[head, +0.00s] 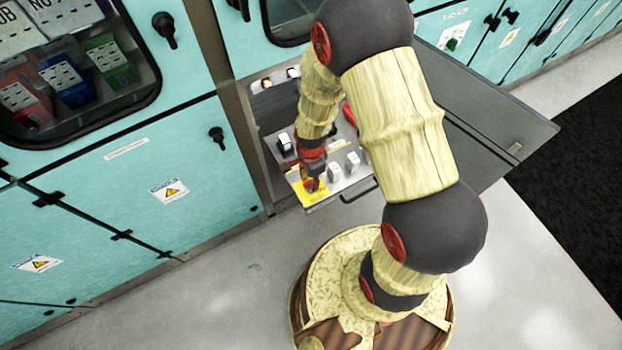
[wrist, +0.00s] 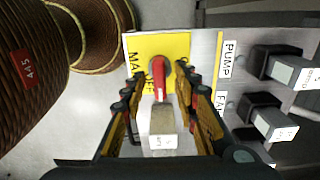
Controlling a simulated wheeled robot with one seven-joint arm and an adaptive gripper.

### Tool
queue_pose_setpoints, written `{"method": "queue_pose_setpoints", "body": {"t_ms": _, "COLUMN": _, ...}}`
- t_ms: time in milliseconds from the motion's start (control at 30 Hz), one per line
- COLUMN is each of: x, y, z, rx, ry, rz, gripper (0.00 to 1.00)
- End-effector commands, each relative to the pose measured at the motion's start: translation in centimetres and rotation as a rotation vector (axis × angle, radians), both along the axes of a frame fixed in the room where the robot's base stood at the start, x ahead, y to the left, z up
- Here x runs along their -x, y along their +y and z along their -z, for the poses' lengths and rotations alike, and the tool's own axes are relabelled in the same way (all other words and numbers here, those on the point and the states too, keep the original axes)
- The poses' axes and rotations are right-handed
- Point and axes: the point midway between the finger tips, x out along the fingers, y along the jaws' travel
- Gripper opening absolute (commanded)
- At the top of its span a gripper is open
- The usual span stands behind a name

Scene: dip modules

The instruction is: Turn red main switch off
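The red main switch (wrist: 158,80) is on a yellow plate (wrist: 177,45) lettered MAIN, in the upper middle of the wrist view. Its red handle points down in that picture. A grey block (wrist: 162,122) with a white label shows just below the handle, and I cannot tell whether it joins it. My gripper (wrist: 163,84) is open, one finger on each side of the red handle, with a gap visible on both sides near the tips. In the head view my gripper (head: 313,176) is over the yellow plate (head: 308,196) at the panel's front corner, hiding most of the switch.
PUMP (wrist: 275,65) and FAN (wrist: 262,115) switches with grey handles sit close to the right finger. A metal handle (head: 360,193) runs along the panel's front edge. An open cabinet door (head: 490,125) stands at right. Turquoise cabinets (head: 120,180) line the left.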

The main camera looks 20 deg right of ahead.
Motion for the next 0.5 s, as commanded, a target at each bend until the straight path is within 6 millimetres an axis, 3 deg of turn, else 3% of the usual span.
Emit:
{"method": "queue_pose_setpoints", "body": {"t_ms": 267, "x": 0.0, "y": 0.0, "z": -0.2, "rx": 0.000, "ry": 0.000, "rz": -0.001, "gripper": 0.30}}
{"method": "queue_pose_setpoints", "body": {"t_ms": 500, "x": -0.1, "y": 0.0, "z": -3.5, "rx": 0.001, "ry": -0.005, "rz": -0.001, "gripper": 0.30}}
